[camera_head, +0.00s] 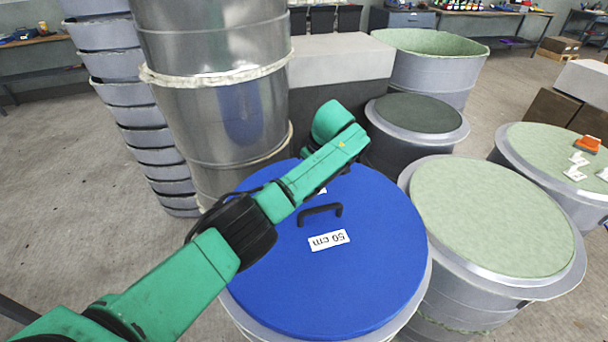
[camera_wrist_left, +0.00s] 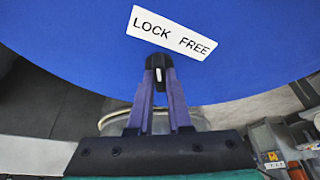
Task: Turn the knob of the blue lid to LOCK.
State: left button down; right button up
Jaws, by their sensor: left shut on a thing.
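The blue lid (camera_head: 375,255) lies on a round grey mould, with a black handle (camera_head: 320,212) and a "50 cm" label (camera_head: 329,240). My left arm crosses above it towards its far edge, and hides the gripper and knob in the head view. In the left wrist view, a white label (camera_wrist_left: 172,33) on the blue lid (camera_wrist_left: 80,35) reads LOCK at left and FREE at right. Just below it, my left gripper (camera_wrist_left: 159,64) is shut on the small black knob (camera_wrist_left: 157,62). A white mark shows on the knob; which word it points to, I cannot tell. My right gripper is not in view.
A tall metal mould (camera_head: 215,100) stands close behind the lid at left, beside stacked grey tubs (camera_head: 130,115). A green-topped mould (camera_head: 490,215) stands close at right. A dark-topped mould (camera_head: 417,113) is behind. Open floor (camera_head: 75,190) lies at left.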

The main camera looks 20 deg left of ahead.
pick_arm(q)
jog(key=shift+w+n+g+y+b, duration=0.1)
jog(key=shift+n+g+y+b, duration=0.2)
jog(key=shift+n+b, duration=0.65)
jog(key=shift+r, duration=0.1)
jog(key=c, duration=0.8)
grip_release()
jog(key=shift+c, duration=0.2)
jog(key=p+v, duration=0.4)
jog(key=v, duration=1)
jog(key=shift+r, duration=0.25)
